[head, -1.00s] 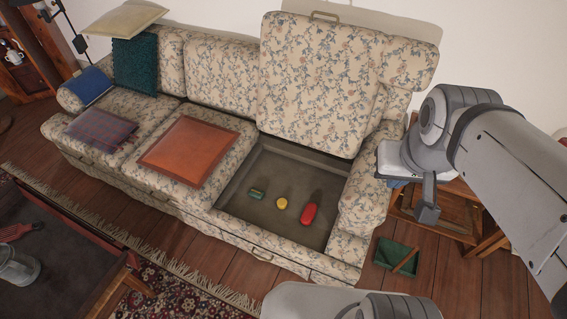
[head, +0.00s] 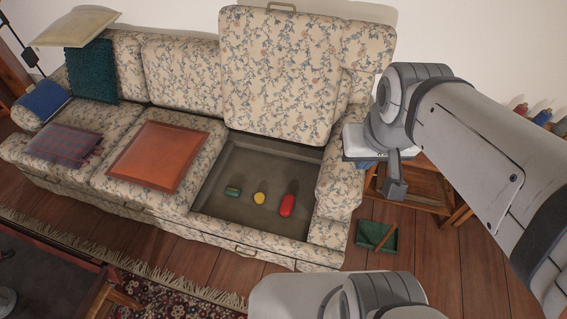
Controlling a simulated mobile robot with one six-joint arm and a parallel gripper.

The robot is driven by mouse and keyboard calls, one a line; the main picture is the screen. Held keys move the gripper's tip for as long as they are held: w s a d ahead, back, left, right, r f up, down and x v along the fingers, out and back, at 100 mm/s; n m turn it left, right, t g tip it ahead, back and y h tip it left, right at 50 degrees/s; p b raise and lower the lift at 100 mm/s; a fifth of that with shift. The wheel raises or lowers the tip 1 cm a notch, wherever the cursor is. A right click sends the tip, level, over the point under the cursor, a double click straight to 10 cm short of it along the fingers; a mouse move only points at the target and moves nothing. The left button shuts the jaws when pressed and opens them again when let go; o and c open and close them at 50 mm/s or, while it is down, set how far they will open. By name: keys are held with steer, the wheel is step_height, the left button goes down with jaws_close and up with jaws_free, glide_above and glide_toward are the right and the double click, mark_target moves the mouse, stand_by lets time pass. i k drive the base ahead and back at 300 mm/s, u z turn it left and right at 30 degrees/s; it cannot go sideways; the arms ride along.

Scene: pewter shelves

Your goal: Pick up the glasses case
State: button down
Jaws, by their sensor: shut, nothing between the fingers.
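A sofa storage compartment (head: 222,198) stands open under a raised floral seat panel (head: 283,75). On its floor lie three small things in a row. The red, long, rounded one (head: 287,205) at the right looks most like the glasses case, though it is small in view. A round yellow thing (head: 260,198) lies in the middle and a small green one (head: 233,191) at the left. My gripper (head: 396,190) is shut and empty. It points down in the picture to the right of the sofa arm, apart from all three.
The floral sofa arm (head: 340,187) lies between my gripper and the compartment. A wooden side table (head: 425,188) is behind my gripper. A green tray (head: 377,238) lies on the floor. An orange cushion (head: 155,155) lies on the seat to the left.

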mark_target(286, 207)
steer(key=z, duration=1.4)
steer(key=k, duration=0.85)
steer(key=u, duration=0.65)
steer(key=i, duration=1)
steer(key=u, duration=0.05)
